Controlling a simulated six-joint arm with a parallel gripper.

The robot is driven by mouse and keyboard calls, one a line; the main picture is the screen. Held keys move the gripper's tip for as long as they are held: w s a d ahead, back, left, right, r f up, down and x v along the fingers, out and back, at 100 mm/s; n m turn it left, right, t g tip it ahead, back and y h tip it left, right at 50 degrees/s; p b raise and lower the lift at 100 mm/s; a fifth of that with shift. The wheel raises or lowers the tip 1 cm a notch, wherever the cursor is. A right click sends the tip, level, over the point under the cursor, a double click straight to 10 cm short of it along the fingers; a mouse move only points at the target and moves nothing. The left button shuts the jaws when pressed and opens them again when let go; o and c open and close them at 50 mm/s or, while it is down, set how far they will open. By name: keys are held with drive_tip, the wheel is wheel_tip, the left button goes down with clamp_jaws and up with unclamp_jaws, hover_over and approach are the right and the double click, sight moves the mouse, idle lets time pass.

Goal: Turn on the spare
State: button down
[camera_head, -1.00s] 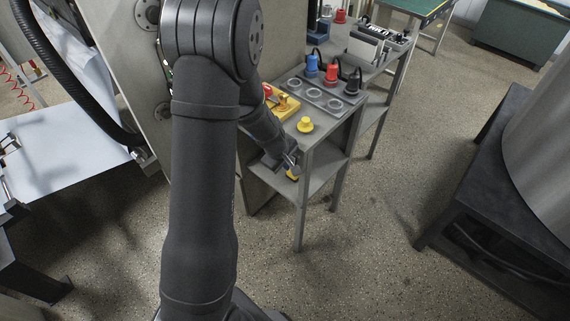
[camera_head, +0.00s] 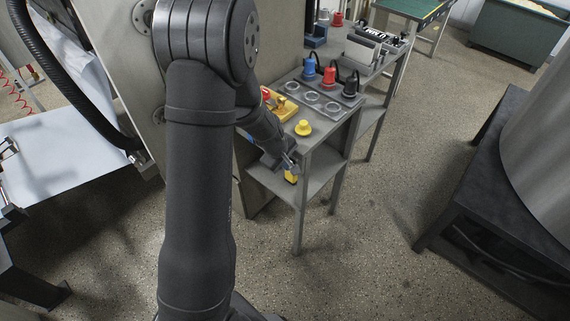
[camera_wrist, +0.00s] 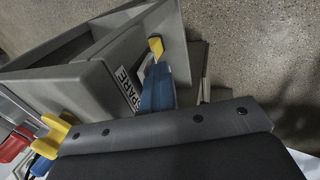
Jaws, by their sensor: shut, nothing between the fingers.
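A small yellow part (camera_wrist: 156,47) stands out just beyond my gripper's tip. A small yellow part also shows under my gripper in the head view (camera_head: 290,177), beside the grey stand's front leg. My gripper (camera_wrist: 158,72) is blue, shut and empty, with its tip very close to the yellow part; I cannot tell whether they touch. In the head view my gripper (camera_head: 290,163) is small and partly hidden by my arm.
The grey stand's top (camera_head: 340,112) carries a yellow knob (camera_head: 303,128), a yellow block (camera_head: 284,107) and blue, red and black plugs (camera_head: 330,77) by ring sockets. A lower shelf (camera_head: 322,172) lies below. Open floor (camera_head: 385,200) is at right, before a dark table (camera_head: 480,185).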

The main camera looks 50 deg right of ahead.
drive_tip(key=a+r, duration=0.8)
drive_tip(key=a, duration=0.1)
drive_tip(key=shift+a, duration=0.15)
idle(0.5)
drive_tip(key=d+f, duration=0.1)
drive_tip(key=f, duration=0.1)
drive_tip(key=d+f, duration=0.1)
drive_tip(key=d, duration=0.1)
drive_tip(key=shift+f, duration=0.4)
idle(0.4)
drive_tip(key=shift+d+f, duration=0.1)
